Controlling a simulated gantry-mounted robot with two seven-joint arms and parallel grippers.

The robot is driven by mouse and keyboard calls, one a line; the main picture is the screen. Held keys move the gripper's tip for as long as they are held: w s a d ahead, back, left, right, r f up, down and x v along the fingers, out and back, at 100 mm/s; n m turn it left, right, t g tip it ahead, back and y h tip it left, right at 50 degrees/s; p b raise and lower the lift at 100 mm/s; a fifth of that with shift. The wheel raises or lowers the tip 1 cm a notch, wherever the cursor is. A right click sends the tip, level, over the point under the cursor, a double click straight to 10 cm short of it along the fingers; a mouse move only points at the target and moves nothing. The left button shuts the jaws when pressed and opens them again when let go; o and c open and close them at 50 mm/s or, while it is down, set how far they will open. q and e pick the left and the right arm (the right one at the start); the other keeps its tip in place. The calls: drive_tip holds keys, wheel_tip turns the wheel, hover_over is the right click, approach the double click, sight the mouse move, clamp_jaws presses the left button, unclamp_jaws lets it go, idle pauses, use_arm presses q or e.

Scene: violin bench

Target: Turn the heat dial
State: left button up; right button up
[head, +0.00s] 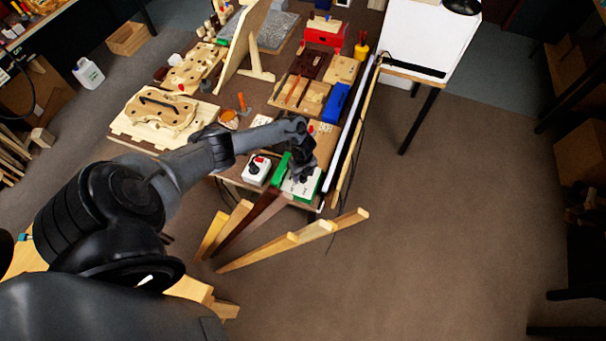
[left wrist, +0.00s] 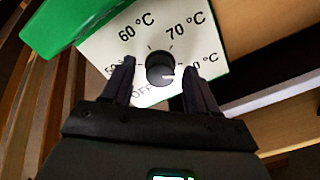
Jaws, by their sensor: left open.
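The heat dial (left wrist: 160,70) is a round black knob on a white faceplate (left wrist: 105,50) with OFF, 60 °C and 70 °C marks around it; other marks are partly covered. A white line on the knob points right. The faceplate is on a green box (left wrist: 62,22), which also shows at the bench's near end in the head view (head: 279,170). My left gripper (left wrist: 155,68) is open, with one finger on each side of the dial; I cannot tell whether they touch it. In the head view my left gripper (head: 301,170) is over the box and hides the dial. My right gripper is not in view.
A white box with a black knob and a red part (head: 256,169) stands just left of the green box. A blue box (head: 336,103) and a wooden tray (head: 299,95) lie farther back. Wooden strips (head: 295,238) jut out below the bench's near edge.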

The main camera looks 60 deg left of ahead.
use_arm(q)
drive_tip(key=shift+r, duration=0.55)
wheel_tip(320, 180, up, 10)
drive_tip(key=p, duration=0.2)
drive_tip(key=shift+f, duration=0.15)
